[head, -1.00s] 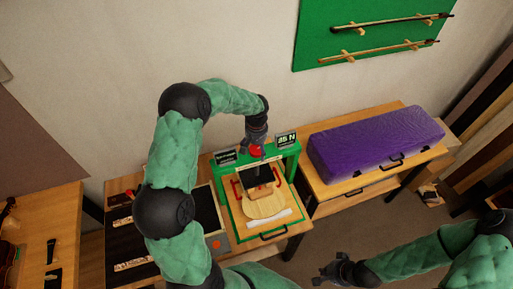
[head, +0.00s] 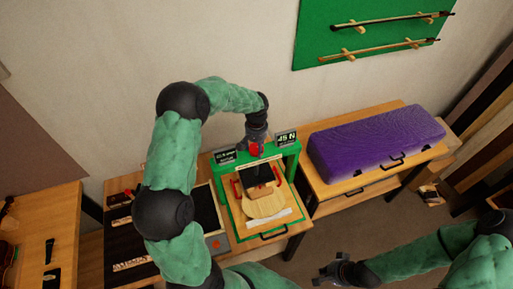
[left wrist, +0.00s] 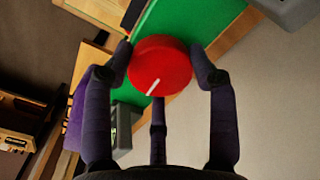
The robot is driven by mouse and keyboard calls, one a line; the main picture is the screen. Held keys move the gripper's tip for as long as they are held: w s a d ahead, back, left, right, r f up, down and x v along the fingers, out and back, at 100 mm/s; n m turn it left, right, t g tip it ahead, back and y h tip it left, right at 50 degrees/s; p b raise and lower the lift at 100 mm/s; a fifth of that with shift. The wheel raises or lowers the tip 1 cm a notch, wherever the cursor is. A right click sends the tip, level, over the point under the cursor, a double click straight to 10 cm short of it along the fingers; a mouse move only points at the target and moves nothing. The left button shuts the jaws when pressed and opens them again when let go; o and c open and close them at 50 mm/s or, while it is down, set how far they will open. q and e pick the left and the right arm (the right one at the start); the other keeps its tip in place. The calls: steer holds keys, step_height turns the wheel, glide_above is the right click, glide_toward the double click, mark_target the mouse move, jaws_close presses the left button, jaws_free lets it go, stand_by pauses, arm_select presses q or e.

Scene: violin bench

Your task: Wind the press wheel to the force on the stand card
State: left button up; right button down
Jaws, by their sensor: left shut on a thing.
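The red press wheel (head: 256,150) sits on top of the green press frame (head: 291,149) in the head view. In the left wrist view the wheel (left wrist: 160,65) is round, with a white mark pointing to the lower left. My left gripper (head: 256,140) comes down from above, its fingers shut around the wheel's rim. A dark sign (head: 286,138) on the right of the frame shows a number ending in "5 N"; its first digit is unclear. Another dark card (head: 224,156) on the left has text too small to read. My right gripper (head: 335,270) hangs over the floor, away from the press.
A pale wooden plate (head: 264,205) lies under the press, with a white strip (head: 269,224) in front. A purple case (head: 375,143) lies on the bench to the right. A dark tray (head: 205,208) is on the left. Bows hang on a green board (head: 375,45).

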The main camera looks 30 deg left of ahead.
mark_target(256, 148)
arm_select(q)
steer(key=m, duration=0.1)
steer(key=m+b, duration=0.1)
steer(key=m, duration=0.1)
steer(key=shift+s+f, duration=0.2)
steer(key=shift+f, duration=0.05)
steer(key=shift+m+b, duration=0.45)
steer(key=shift+m, duration=0.85)
steer(key=shift+s+d, duration=0.1)
steer(key=o, duration=1.1)
steer(key=shift+o, duration=0.2)
steer(key=shift+r, duration=0.1)
steer(key=shift+w+r, duration=0.25)
steer(key=shift+r, duration=0.3)
step_height(256, 148, up, 11)
steer(key=shift+s+a, duration=0.1)
steer(key=shift+a, duration=0.1)
